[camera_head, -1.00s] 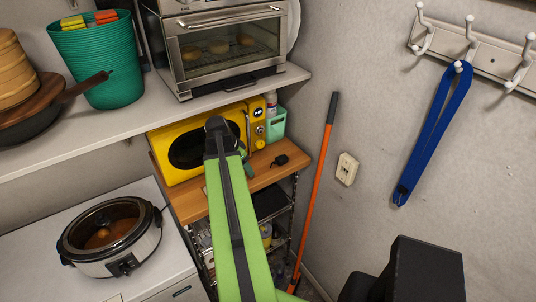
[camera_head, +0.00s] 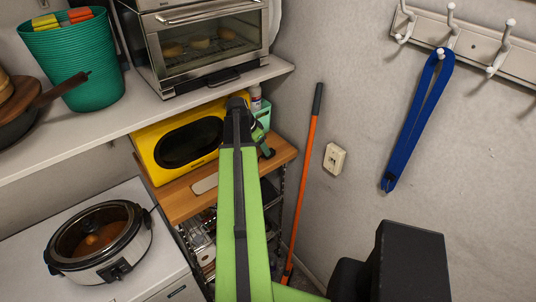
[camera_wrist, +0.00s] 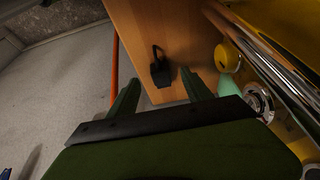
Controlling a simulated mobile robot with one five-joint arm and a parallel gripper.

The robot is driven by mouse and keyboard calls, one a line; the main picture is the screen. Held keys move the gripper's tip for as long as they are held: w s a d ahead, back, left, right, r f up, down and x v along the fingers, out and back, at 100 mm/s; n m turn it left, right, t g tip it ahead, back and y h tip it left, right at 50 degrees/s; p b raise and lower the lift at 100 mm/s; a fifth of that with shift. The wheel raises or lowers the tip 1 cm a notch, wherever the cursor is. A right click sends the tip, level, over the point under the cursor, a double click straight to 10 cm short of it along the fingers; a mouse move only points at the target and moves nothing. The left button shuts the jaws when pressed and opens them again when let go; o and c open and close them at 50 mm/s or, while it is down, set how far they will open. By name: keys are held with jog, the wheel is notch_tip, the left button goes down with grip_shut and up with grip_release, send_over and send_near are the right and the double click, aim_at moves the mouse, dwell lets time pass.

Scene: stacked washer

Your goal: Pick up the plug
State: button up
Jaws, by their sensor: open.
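The plug (camera_wrist: 160,73) is a small black piece with a short looped cord or handle. It lies on the wooden shelf top (camera_wrist: 140,25), near its edge. My gripper (camera_wrist: 158,88) is open, with its two green fingers pointing toward the plug. In the wrist view the plug appears between and just beyond the fingertips; I cannot tell the exact gap. In the head view the plug (camera_head: 268,151) shows as a small dark patch just right of my arm, which hides most of my gripper.
A yellow microwave (camera_head: 180,145) stands behind on the wooden top. A turquoise holder (camera_head: 262,113) is beside it. An orange-handled pole (camera_head: 305,165) leans against the wall to the right. A toaster oven (camera_head: 205,50) sits on the shelf above.

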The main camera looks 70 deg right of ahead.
jog(key=shift+s+d, duration=0.15)
jog(key=shift+d, duration=0.05)
jog(key=b+x, duration=0.5)
jog(key=shift+s+d+f, duration=0.15)
jog(key=shift+s+d, duration=0.1)
jog(key=shift+d, duration=0.1)
jog(key=shift+r, duration=0.2)
grip_shut()
